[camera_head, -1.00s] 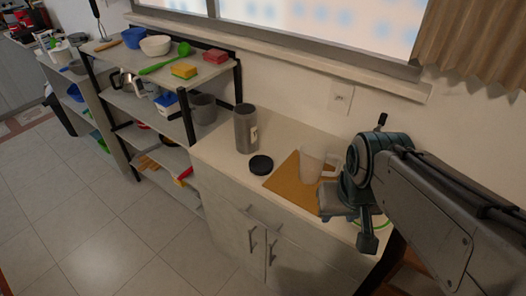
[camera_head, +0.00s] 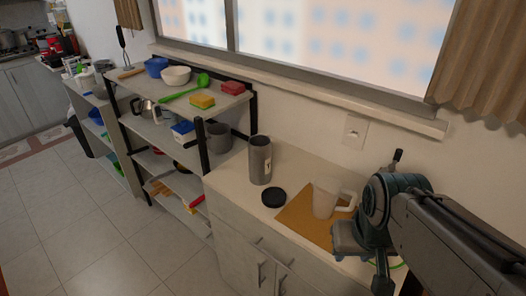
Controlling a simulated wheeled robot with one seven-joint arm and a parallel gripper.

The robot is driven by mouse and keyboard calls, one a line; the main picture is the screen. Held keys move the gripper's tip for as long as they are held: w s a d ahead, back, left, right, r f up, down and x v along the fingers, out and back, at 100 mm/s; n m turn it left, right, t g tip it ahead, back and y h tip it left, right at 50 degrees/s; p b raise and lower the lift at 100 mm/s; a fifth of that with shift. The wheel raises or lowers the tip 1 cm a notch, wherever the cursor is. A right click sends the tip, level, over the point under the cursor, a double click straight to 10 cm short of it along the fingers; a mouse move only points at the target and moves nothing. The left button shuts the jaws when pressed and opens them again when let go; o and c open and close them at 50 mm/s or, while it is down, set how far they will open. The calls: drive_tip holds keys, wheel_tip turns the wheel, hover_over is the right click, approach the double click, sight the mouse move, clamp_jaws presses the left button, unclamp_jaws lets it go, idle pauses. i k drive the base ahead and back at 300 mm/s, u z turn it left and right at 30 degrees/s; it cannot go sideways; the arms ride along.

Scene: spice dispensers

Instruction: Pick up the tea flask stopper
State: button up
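The tea flask stopper appears to be the round black cap (camera_head: 274,197). It lies flat on the pale counter, just left of an orange-brown board. The grey cylindrical tea flask (camera_head: 260,163) stands upright behind it, with its top looking open. My gripper (camera_head: 362,238) is at the right, over the right part of the board and well to the right of the stopper, not touching it. I cannot make out its fingers clearly enough to tell whether it is open or shut. No held object shows.
A frosted mug (camera_head: 327,199) stands on the board (camera_head: 300,221), between stopper and gripper. A green-rimmed item is partly hidden behind my gripper. A shelf rack (camera_head: 228,101) with bowls, sponges and a dark pot (camera_head: 219,138) stands left.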

sight(272, 197)
drive_tip(key=u, duration=0.05)
drive_tip(key=k, duration=0.5)
drive_tip(key=u, duration=1.9)
drive_tip(key=i, duration=1.6)
drive_tip(key=z, duration=3.65)
drive_tip(key=i, duration=0.2)
